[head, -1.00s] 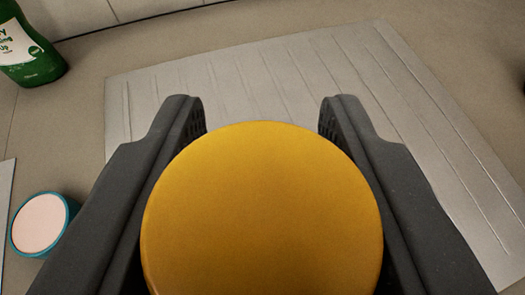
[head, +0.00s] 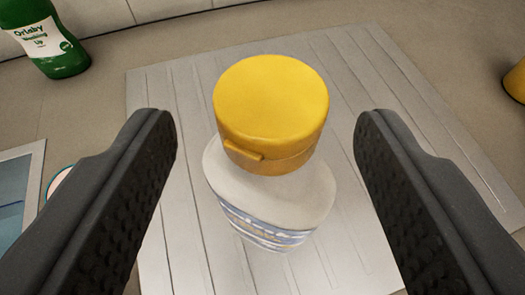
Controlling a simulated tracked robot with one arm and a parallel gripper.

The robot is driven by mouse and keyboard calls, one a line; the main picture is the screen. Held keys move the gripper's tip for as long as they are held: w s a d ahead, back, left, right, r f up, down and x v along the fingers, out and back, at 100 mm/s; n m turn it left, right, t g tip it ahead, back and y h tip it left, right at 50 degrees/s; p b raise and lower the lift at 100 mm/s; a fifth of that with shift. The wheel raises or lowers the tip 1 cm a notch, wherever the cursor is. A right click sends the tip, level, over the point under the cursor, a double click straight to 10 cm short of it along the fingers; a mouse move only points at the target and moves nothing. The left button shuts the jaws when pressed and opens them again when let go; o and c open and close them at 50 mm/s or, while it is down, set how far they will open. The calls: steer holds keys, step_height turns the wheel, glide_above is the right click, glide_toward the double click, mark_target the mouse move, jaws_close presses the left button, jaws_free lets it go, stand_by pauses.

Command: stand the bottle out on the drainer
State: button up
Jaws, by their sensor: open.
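A bottle (head: 270,190) with a yellow cap (head: 271,100) and a white body with a blue-striped label stands on the grey ribbed drainer (head: 160,110). It looks upright, seen from above, with its cap toward the camera. My gripper (head: 265,135) is open, with one dark finger on each side of the bottle and clear gaps between the fingers and the bottle. The bottle's base is partly hidden beneath its own body.
A green washing-up bottle (head: 55,45) stands at the upper left by the tiled wall. A yellow object (head: 516,82) is cut off at the right edge. At the left are a pale-rimmed tray or basin (head: 38,165) and a round teal-edged item, mostly hidden by my finger.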

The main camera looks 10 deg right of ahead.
steer(key=v, duration=0.6)
steer(key=shift+s+b, duration=0.3)
steer(key=shift+b, duration=0.15)
steer(key=shift+r, duration=0.1)
steer(key=w+a+r+h, duration=0.1)
steer(key=w+a+r, duration=0.1)
steer(key=w+r, duration=0.35)
steer(key=w+a+r+h, duration=0.1)
steer(key=w+a+r, duration=0.1)
steer(key=r, duration=0.7)
steer(key=w+a+r+h, duration=0.1)
steer(key=a+r, duration=0.6)
steer(key=r, duration=0.2)
steer(key=w+a+r, duration=0.2)
steer(key=a+r, duration=0.4)
steer(key=r, duration=0.3)
steer(key=s+a+r+n+y, duration=0.1)
steer(key=s+a+r, duration=0.3)
steer(key=a, duration=0.6)
steer(key=s+a+r+t+y, duration=0.1)
steer(key=s+a+r+y, duration=0.2)
steer(key=a+r, duration=0.6)
steer(key=s+a+r+n+t+y, duration=0.1)
steer(key=s+a+r+y, duration=0.1)
steer(key=s+a+r, duration=0.5)
steer(key=a, duration=0.4)
steer(key=shift+a+n, duration=0.3)
steer(key=shift+a, duration=0.05)
